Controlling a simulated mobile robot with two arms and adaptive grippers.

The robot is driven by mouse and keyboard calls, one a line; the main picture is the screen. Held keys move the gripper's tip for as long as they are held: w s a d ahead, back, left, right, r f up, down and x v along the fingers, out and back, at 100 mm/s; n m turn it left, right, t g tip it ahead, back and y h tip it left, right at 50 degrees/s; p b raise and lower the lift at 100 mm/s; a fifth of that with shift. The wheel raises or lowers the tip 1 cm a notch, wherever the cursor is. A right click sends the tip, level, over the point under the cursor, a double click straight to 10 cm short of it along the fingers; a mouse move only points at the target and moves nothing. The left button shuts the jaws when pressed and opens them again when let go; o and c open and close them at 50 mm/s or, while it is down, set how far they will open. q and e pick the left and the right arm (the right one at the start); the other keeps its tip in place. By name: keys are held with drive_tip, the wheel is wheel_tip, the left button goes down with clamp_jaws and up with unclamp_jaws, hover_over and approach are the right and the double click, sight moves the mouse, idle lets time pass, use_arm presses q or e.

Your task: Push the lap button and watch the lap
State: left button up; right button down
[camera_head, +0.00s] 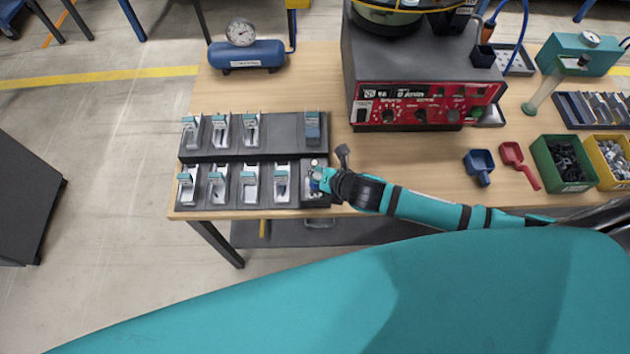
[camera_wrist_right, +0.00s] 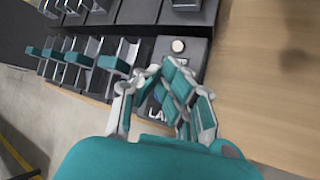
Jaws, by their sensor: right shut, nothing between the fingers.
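A dark box (camera_wrist_right: 196,52) with a pale round button (camera_wrist_right: 178,45) on top lies just beyond my right gripper's fingertips in the right wrist view. A white label on the box, partly hidden by the fingers, shows letters that look like "LA". In the head view the box (camera_head: 320,221) is at the right end of the front row of holders. My right gripper (camera_head: 318,178) is over it, and its hand hides most of the box. In the right wrist view the gripper (camera_wrist_right: 160,70) is shut and empty, its tips near the button; contact cannot be told.
Dark racks (camera_head: 265,156) with several teal-tabbed parts stand left of the hand. A red-fronted control unit (camera_head: 428,104) is behind it. A blue scoop (camera_head: 479,166), red scoop (camera_head: 518,164) and green bin (camera_head: 562,163) lie to the right. The table's front edge is close to the box.

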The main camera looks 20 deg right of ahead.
drive_tip(key=shift+f, duration=0.5)
idle(0.6)
drive_tip(key=shift+r+p, duration=0.9)
drive_tip(key=shift+p, duration=0.1)
wheel_tip(320, 180, up, 5)
drive_tip(key=p, duration=0.5)
drive_tip(key=shift+p, duration=0.3)
